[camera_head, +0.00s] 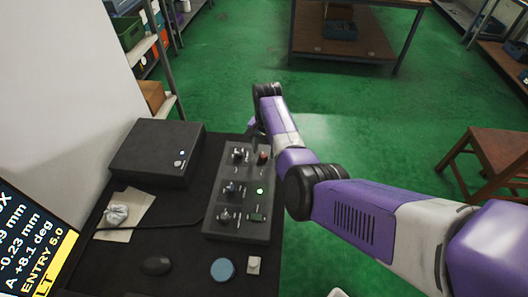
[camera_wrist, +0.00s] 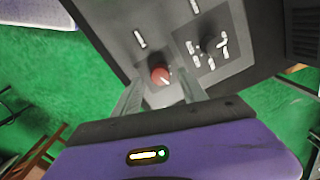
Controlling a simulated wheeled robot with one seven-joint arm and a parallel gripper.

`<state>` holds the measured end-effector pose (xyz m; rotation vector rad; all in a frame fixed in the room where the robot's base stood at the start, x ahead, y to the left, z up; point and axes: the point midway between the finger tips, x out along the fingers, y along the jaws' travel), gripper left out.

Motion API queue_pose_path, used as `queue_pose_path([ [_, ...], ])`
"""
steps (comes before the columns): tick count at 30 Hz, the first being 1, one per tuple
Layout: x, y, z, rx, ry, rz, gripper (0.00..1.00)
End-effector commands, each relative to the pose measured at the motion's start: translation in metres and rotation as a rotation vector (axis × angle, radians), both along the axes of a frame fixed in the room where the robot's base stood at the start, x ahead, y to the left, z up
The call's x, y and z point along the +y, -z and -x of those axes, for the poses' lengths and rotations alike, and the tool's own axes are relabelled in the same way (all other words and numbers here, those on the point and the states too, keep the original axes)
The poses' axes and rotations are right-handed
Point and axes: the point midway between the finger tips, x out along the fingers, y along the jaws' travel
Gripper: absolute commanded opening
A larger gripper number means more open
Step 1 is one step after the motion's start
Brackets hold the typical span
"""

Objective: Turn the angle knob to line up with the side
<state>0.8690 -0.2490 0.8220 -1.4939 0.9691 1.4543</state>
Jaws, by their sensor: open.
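The dark control panel (camera_head: 238,233) lies on the black bench; it also fills the top of the wrist view (camera_wrist: 130,62). It carries several dark knobs, one of them at the far left (camera_head: 239,154), and a red round knob (camera_head: 262,157) at the far right. I cannot read which knob is the angle knob. In the wrist view the red knob (camera_wrist: 160,74) sits between and just beyond my open fingertips (camera_wrist: 162,80), and a dark knob (camera_wrist: 208,44) ringed by white marks is to its right. Contact cannot be told. My gripper (camera_head: 254,127) is mostly hidden in the head view.
A screen (camera_head: 30,240) at left reads A +8.1 deg and ENTRY 5.0. A black box (camera_head: 155,150) stands left of the panel. Green floor lies beyond.

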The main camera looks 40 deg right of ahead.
Motion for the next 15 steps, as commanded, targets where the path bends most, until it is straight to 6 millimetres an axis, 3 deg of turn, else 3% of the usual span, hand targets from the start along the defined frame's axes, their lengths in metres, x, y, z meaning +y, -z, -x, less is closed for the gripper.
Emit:
queue_pose_path([
  [4,0.0,0.0117,-0.0001,0.001,0.001,-0.001,0.5],
  [13,0.0,0.0143,-0.0005,-0.001,0.001,0.001,0.5],
  [15,0.0001,0.0142,-0.0005,-0.001,0.001,0.001,0.4],
])
